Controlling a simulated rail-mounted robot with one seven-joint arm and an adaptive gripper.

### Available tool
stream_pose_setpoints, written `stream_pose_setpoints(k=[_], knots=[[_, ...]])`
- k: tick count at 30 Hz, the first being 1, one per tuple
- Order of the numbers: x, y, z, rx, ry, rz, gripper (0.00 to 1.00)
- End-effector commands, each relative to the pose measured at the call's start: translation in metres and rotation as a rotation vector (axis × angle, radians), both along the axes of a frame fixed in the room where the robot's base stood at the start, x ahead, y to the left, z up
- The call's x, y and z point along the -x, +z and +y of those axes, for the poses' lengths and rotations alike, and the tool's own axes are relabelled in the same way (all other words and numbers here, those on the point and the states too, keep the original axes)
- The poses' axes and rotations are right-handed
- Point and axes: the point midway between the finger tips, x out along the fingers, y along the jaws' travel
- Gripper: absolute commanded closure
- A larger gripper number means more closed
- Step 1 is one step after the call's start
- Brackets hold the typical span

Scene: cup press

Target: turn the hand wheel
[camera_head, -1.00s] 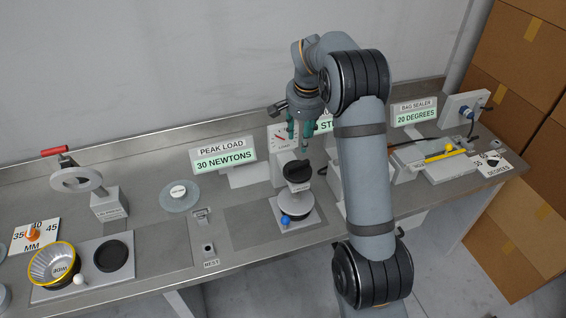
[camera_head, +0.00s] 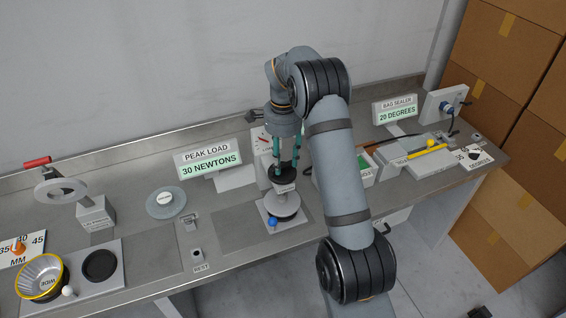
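The black round hand wheel (camera_head: 281,173) sits on top of the press in the middle of the bench, above a round plate (camera_head: 283,205). My gripper (camera_head: 286,166) points straight down over the wheel. Its teal fingers are spread apart and reach down to the wheel's level, one toward each side. I cannot tell whether the fingertips touch the rim. The far side of the wheel is partly hidden by the fingers.
The press base has a blue knob (camera_head: 272,223). The "PEAK LOAD 30 NEWTONS" sign (camera_head: 209,161) stands to the left, and a partly hidden dial (camera_head: 261,139) behind. A green-filled bin (camera_head: 364,167) is to the right. Cardboard boxes (camera_head: 505,75) stand at far right.

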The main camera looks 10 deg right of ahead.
Motion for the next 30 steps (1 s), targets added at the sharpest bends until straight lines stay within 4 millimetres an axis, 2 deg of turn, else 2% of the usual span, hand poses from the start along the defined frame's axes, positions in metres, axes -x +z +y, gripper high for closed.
stream_pose_setpoints(k=[6, 15, 30], knots=[[0.000, -0.018, 0.001, 0.000, 0.002, 0.001, 0.60], [0.000, -0.020, 0.000, 0.000, 0.002, -0.001, 0.61], [0.000, -0.020, 0.000, 0.000, 0.002, -0.001, 0.90]])
